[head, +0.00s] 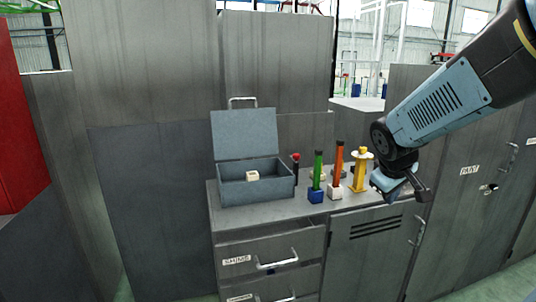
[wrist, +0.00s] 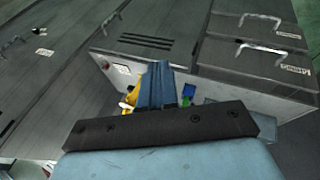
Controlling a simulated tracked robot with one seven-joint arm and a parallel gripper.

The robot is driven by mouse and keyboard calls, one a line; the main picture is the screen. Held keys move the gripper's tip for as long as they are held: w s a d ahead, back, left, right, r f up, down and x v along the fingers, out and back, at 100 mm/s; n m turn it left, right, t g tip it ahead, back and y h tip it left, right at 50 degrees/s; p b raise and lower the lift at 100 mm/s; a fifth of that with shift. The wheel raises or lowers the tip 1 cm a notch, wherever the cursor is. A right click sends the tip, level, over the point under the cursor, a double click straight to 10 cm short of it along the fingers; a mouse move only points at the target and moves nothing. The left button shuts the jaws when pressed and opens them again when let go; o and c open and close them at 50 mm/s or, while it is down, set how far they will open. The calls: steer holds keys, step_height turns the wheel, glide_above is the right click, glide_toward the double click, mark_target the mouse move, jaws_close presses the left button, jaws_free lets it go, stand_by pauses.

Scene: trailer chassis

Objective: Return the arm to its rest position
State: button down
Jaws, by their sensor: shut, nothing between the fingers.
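My arm (head: 435,105) reaches in from the upper right in the head view. My gripper (head: 393,185) hangs at its end, by the right end of the grey workbench top (head: 262,212). In the wrist view, the blue fingers of my gripper (wrist: 157,70) are together with nothing between them. In that view a yellow item (wrist: 130,98) shows left of the fingers and a blue and green item (wrist: 187,94) right of them, both partly hidden by the gripper body.
On the bench stand an open grey box (head: 255,187) with a pale block (head: 252,175) inside, a green-handled tool (head: 318,170), an orange-handled tool (head: 337,165) and a yellow stand (head: 358,172). Grey cabinets (head: 470,190) fill the right. A red cabinet (head: 18,130) is at left.

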steer(key=s+a+r+m+y, duration=0.1)
steer(key=s+a+r+m, duration=0.1)
steer(key=s, duration=0.5)
steer(key=s+a+r+m+y, duration=0.2)
steer(key=s+a+r, duration=0.2)
steer(key=s, duration=0.4)
steer(key=shift+a+m+t, duration=0.15)
steer(key=shift+m+t, duration=0.15)
steer(key=shift+m, duration=0.1)
steer(key=c, duration=1.8)
jaws_free()
